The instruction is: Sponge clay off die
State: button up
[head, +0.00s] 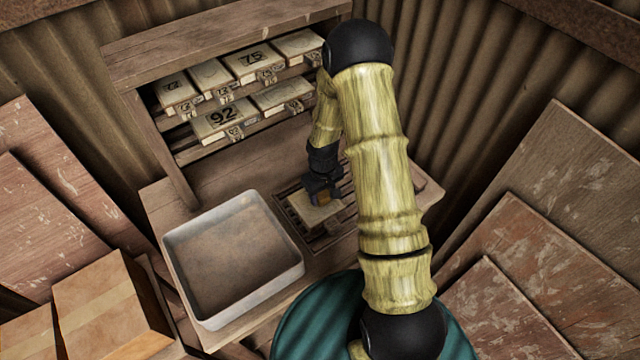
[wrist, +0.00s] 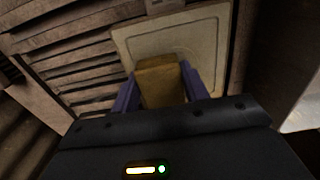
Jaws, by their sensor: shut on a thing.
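The die (head: 314,209) is a pale square plate lying on a slatted rack (head: 332,232) on the bench. In the wrist view the die (wrist: 205,45) shows a thin raised line inside its edge. My gripper (head: 322,196) is over the die. In the wrist view my gripper (wrist: 160,85) has its two purple fingers shut on a tan-yellow sponge (wrist: 160,78). The sponge (head: 324,198) is small and partly hidden in the head view. It overlaps the die's face, but I cannot tell whether it touches. No separate clay can be made out on the die.
A white-rimmed basin (head: 170,262) with a brown inside stands on the bench left of the rack. A wooden shelf (head: 185,158) with several numbered dies stands at the back. Cardboard boxes (head: 110,305) are at lower left. Boards lean on both sides.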

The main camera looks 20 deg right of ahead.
jog(key=shift+s+a, duration=0.25)
jog(key=shift+a, duration=0.5)
notch_tip(320, 180, up, 3)
jog(key=shift+a+f+p, duration=0.15)
jog(key=shift+p, duration=0.5)
jog(key=shift+r+p, duration=2.05)
jog(key=shift+r, duration=0.7)
jog(key=shift+f, duration=0.15)
